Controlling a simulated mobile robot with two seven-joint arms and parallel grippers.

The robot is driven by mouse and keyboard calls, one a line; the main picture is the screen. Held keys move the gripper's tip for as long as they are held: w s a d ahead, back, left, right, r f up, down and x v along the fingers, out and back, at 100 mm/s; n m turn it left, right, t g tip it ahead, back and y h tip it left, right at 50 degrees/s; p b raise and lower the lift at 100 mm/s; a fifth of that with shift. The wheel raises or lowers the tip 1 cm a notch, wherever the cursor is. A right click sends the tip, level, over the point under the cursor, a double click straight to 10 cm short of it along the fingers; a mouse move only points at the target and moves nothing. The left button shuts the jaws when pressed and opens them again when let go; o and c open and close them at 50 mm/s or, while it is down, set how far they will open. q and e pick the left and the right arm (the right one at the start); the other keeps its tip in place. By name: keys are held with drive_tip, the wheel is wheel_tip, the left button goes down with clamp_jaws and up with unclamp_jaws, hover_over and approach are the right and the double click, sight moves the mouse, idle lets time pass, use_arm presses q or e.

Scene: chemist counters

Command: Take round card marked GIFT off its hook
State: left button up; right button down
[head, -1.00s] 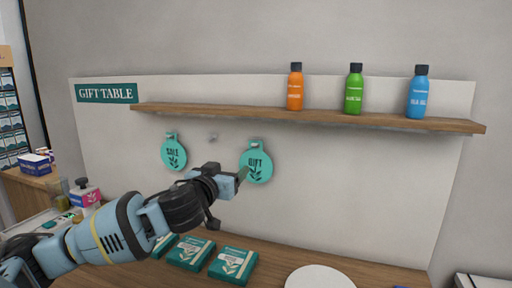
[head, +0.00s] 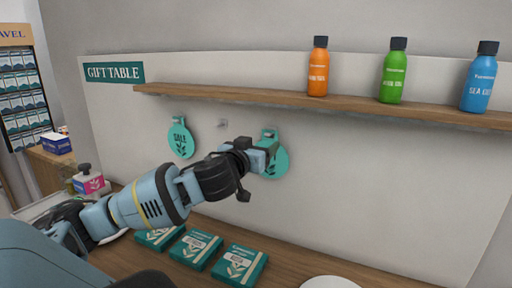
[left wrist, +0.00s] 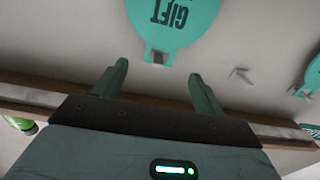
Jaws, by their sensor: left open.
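The round teal card marked GIFT (head: 280,163) hangs on the white back panel under the shelf. My left gripper covers part of it in the head view. In the left wrist view the card (left wrist: 172,22) appears upside down, with its tab between and just beyond the fingertips. My left gripper (left wrist: 160,80) is open, its two green fingers apart, with nothing between them; it also shows in the head view (head: 270,150). The card's hook is hard to make out. My right gripper is not in view.
A round SALE card (head: 181,140) hangs to the left, with an empty hook (head: 222,123) between the cards. The wooden shelf (head: 210,93) above carries orange, green and blue bottles. Teal boxes (head: 197,247) and a white disc (head: 330,283) lie on the counter below.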

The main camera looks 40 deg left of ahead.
sight(267, 133)
use_arm(q)
drive_tip(key=shift+x, duration=3.35)
drive_tip(key=c, duration=1.1)
drive_tip(key=shift+o, duration=0.2)
drive_tip(key=shift+r, duration=0.3)
drive_tip(key=shift+s+d, duration=0.1)
drive_tip(key=shift+s, duration=0.05)
drive_tip(key=shift+v, duration=1.9)
drive_tip(key=shift+s, duration=0.2)
